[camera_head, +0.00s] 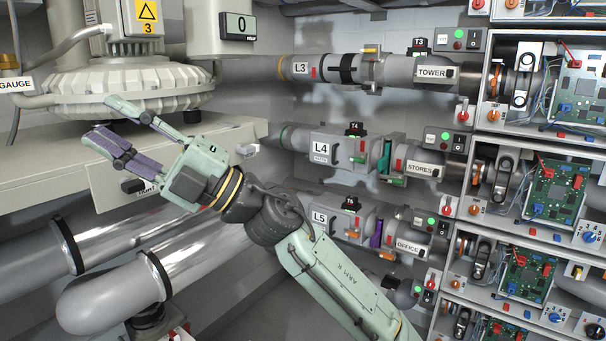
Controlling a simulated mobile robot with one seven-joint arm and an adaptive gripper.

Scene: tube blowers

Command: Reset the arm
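My arm (330,274) reaches up and left from the lower right of the view. My gripper (130,126) is at its end, in the left part of the view. Its two fingers, with purple pads, are spread apart with nothing between them. The gripper points to the upper left and appears in front of the pale bench, below the ribbed blower housing (135,86). I cannot tell its exact distance from them.
Pipe lines L3 (300,68), L4 (320,148) and L5 (320,217) run along the back wall. Open racks with green circuit boards (557,191) stand at the right. Large shiny pipes (120,290) lie at the lower left. A drawer front (115,187) is behind the gripper.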

